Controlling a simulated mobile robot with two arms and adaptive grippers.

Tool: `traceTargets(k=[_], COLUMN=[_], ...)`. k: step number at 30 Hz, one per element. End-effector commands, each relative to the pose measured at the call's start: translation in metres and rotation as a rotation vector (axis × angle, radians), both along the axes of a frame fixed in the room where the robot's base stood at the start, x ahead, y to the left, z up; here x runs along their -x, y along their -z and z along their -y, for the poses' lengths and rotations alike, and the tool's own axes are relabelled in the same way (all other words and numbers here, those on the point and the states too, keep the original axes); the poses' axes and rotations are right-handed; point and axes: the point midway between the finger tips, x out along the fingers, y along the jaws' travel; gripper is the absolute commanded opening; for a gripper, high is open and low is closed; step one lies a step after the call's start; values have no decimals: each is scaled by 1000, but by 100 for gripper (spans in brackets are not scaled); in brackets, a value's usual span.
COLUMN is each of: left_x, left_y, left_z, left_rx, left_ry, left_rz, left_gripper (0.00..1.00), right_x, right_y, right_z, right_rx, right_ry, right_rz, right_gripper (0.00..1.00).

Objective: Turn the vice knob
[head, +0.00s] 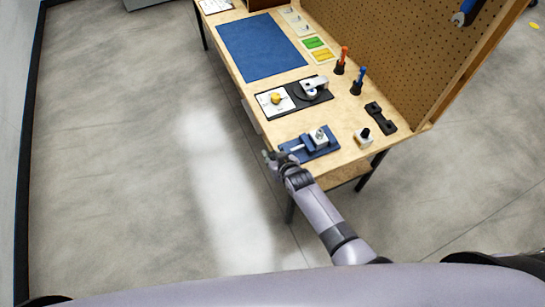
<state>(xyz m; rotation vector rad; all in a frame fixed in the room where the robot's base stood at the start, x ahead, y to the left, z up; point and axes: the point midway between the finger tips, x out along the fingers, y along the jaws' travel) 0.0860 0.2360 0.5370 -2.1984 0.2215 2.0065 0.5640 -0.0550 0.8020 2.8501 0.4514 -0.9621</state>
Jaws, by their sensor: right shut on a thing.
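A blue vice (322,147) stands near the front end of the wooden workbench. It holds a small light metal block (320,136) between its jaws. A screw rod runs from the vice toward the bench's left edge. My right gripper (270,159) is at the end of that rod, just off the bench edge, and is shut on the vice knob. The knob is mostly hidden by the fingers. My left gripper is not in the head view.
A pegboard (400,60) rises along the bench's right side.

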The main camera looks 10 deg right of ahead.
Motion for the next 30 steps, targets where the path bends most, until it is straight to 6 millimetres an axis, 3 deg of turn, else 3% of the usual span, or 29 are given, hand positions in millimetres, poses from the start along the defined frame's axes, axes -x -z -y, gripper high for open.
traceTargets(k=[2,15,21,30], left_x=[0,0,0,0], left_y=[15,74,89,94], left_z=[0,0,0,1], left_rx=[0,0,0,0], left_ry=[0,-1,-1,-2], left_rz=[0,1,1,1], left_gripper=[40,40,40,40], right_x=[2,4,4,5], right_y=[8,9,6,3], right_z=[1,1,2,2], right_rx=[-16,-112,-137,-149], right_ry=[-1,-1,0,0], right_rz=[53,346,423,462], right_gripper=[0,0,0,0])
